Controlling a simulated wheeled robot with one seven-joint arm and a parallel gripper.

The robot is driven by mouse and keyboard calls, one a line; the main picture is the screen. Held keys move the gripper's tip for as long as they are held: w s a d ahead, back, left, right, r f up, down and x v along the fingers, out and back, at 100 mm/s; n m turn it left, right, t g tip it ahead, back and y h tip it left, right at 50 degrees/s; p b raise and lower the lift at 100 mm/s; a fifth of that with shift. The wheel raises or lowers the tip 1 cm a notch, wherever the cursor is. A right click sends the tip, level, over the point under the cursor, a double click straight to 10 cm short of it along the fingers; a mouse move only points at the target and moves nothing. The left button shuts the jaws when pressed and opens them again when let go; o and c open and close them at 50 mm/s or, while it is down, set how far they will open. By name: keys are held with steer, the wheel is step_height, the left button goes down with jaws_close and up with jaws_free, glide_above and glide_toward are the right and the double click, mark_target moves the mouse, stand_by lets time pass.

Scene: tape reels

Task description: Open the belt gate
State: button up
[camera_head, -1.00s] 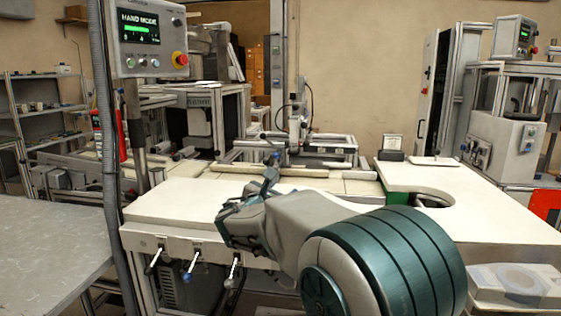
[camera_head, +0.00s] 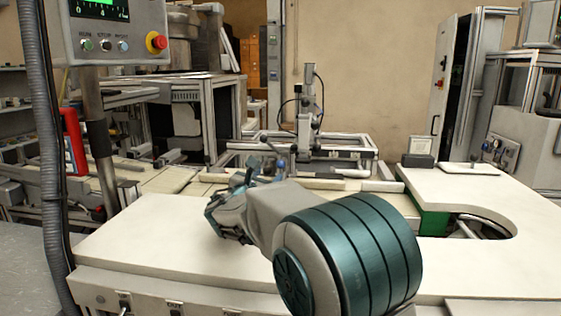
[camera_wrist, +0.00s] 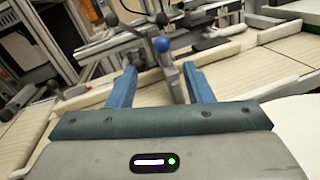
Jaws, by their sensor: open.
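My gripper (camera_head: 254,174) is open above the far edge of the white worktop, at the belt. In the wrist view its two blue fingers (camera_wrist: 161,80) stand apart with nothing gripped. A blue ball knob on a lever (camera_wrist: 162,44) shows between and just beyond the fingertips; whether they touch it cannot be told. The knob also shows in the head view (camera_head: 280,163). A dark ball knob (camera_wrist: 111,18) is to its left. A pale bar (camera_head: 330,184) lies across the light belt (camera_head: 160,180). I cannot tell which part is the gate.
The white worktop (camera_head: 140,235) spreads below my arm, mostly clear. A control panel (camera_head: 108,30) on a post and a grey corrugated hose (camera_head: 50,170) stand at left. A metal frame with an upright column (camera_head: 306,118) is behind the belt. A round cutout (camera_head: 480,226) is at right.

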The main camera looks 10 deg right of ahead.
mark_target(283, 162)
steer(key=x, duration=1.2)
steer(key=shift+w+d+f, duration=0.1)
steer(key=shift+w+d, duration=0.15)
steer(key=shift+d, duration=0.1)
jaws_close()
